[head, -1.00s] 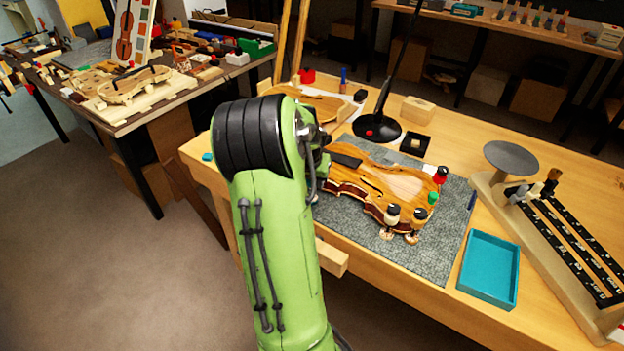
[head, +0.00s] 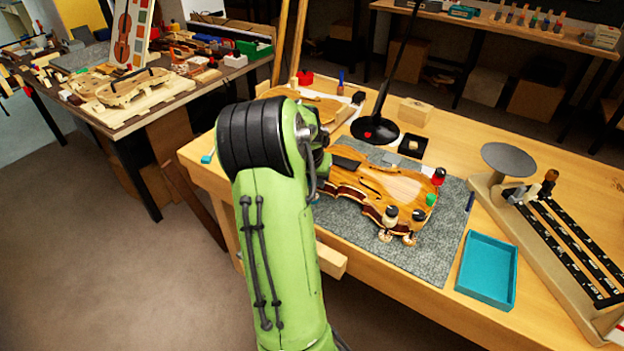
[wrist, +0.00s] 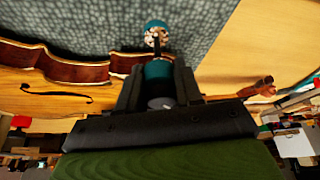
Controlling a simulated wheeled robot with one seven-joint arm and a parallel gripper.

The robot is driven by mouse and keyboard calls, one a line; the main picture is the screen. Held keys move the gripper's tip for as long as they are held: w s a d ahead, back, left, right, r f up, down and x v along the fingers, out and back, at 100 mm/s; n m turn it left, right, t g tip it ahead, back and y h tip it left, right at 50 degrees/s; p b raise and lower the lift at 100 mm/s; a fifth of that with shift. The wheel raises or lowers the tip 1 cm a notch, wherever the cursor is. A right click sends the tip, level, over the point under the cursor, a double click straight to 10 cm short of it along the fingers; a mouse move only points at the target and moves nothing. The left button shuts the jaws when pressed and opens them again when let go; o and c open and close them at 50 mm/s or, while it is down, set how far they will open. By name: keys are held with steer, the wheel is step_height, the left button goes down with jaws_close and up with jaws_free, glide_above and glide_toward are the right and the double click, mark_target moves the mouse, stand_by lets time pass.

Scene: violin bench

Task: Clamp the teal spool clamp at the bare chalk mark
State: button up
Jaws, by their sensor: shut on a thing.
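The violin body (head: 390,185) lies flat on a grey mat on the bench in the head view. Spool clamps with black (head: 391,213), red (head: 438,176) and green (head: 431,199) ends stand around its right-hand rim. My gripper (wrist: 158,82) is shut on the teal spool clamp (wrist: 157,70) in the wrist view. The clamp's other teal end (wrist: 156,25) shows beyond, over the mat. The held clamp is beside the violin's edge (wrist: 85,70); I cannot tell whether it touches. The arm hides my gripper in the head view. I cannot make out a chalk mark.
A blue tray (head: 487,270) and a wooden stand with a grey disc (head: 508,158) are on the right. A black lamp base (head: 375,130) stands behind the violin. A small teal thing (head: 207,158) shows at the bench's left edge. Bare mat lies in front of the violin.

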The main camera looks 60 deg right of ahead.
steer(key=shift+s+d, duration=0.1)
steer(key=shift+d, duration=0.3)
steer(key=o, duration=1.1)
steer(key=shift+s, duration=0.2)
